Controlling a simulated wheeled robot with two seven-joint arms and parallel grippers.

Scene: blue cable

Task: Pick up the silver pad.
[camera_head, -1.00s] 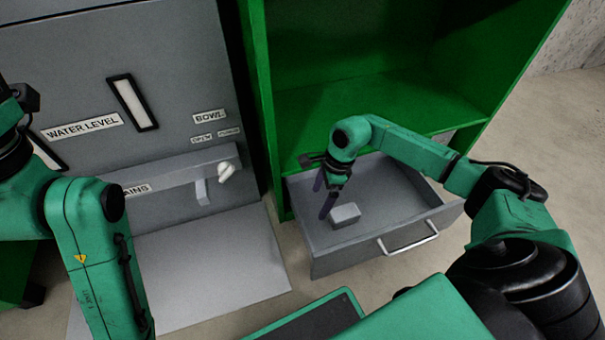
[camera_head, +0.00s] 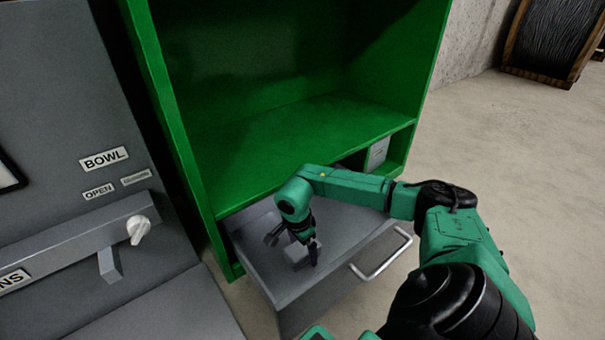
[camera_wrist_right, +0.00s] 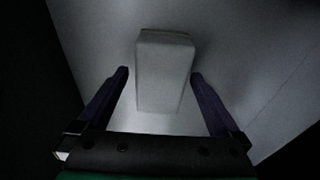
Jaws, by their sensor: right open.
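The silver pad is a small pale grey block with rounded edges (camera_wrist_right: 163,70) lying on the drawer floor. In the head view the pad (camera_head: 297,254) is partly hidden by my right gripper (camera_head: 297,247). In the right wrist view the right gripper (camera_wrist_right: 160,80) is open, with one dark finger on each side of the pad's near part and gaps to both. The pad's far end reaches past the fingertips. I cannot tell whether the fingers reach down to the drawer floor. My left gripper is not in view.
The open grey drawer (camera_head: 262,262) has raised walls around the pad and a metal handle (camera_head: 382,256) at its front. The green cabinet (camera_head: 290,150) stands above and behind it. A grey machine panel (camera_head: 60,110) with a white knob (camera_head: 138,229) stands at left.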

